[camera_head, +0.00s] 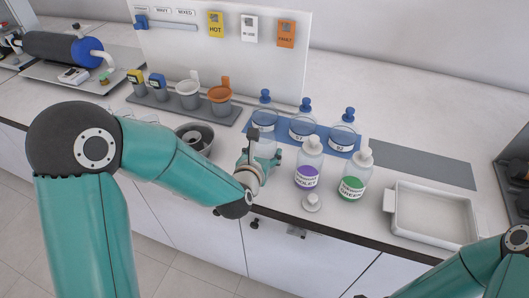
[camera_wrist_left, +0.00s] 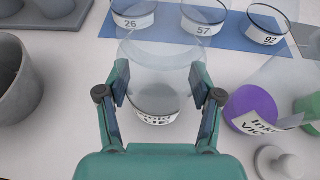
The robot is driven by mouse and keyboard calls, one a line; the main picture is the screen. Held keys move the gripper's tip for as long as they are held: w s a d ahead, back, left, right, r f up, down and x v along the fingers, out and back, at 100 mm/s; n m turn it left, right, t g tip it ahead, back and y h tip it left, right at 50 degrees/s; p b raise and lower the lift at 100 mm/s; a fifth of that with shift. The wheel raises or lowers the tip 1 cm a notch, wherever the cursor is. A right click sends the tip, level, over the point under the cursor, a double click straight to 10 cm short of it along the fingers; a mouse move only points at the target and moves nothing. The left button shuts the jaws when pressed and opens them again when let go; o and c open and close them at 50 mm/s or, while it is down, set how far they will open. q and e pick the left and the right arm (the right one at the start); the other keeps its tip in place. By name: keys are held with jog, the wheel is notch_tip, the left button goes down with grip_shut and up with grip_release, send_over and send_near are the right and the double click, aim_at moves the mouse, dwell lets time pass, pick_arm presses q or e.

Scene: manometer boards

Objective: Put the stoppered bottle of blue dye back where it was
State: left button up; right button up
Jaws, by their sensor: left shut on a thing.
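My left gripper (camera_head: 262,160) is shut on a clear vessel (camera_wrist_left: 158,100) near the counter's front edge. The vessel is see-through, with a white label low on its front, partly hidden by the gripper; I see no blue dye in it. A violet-dye bottle (camera_head: 308,167) with a white top stands just right of the gripper, and a green-dye bottle (camera_head: 354,177) stands further right. A loose white stopper (camera_head: 312,203) lies in front of the violet bottle; it also shows in the wrist view (camera_wrist_left: 275,160). My right gripper is not in view; only its arm shows at lower right.
Several blue-stoppered flasks (camera_head: 303,125) stand on a blue mat (camera_head: 350,149) behind the gripper. A grey bowl (camera_head: 194,138) is to the left, a rack with cups (camera_head: 190,92) behind it. A white tray (camera_head: 390,203) is at right. A board (camera_head: 180,50) stands behind.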

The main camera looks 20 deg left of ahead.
pick_arm(q)
jog(key=o, duration=1.3)
jog(key=shift+o, duration=0.2)
jog(key=b+v, duration=0.1)
jog(key=v, duration=0.5)
jog(key=shift+s+r, duration=0.15)
jog(key=shift+s, duration=0.05)
jog(key=shift+b+v, duration=2.8)
jog(key=shift+b, duration=0.25)
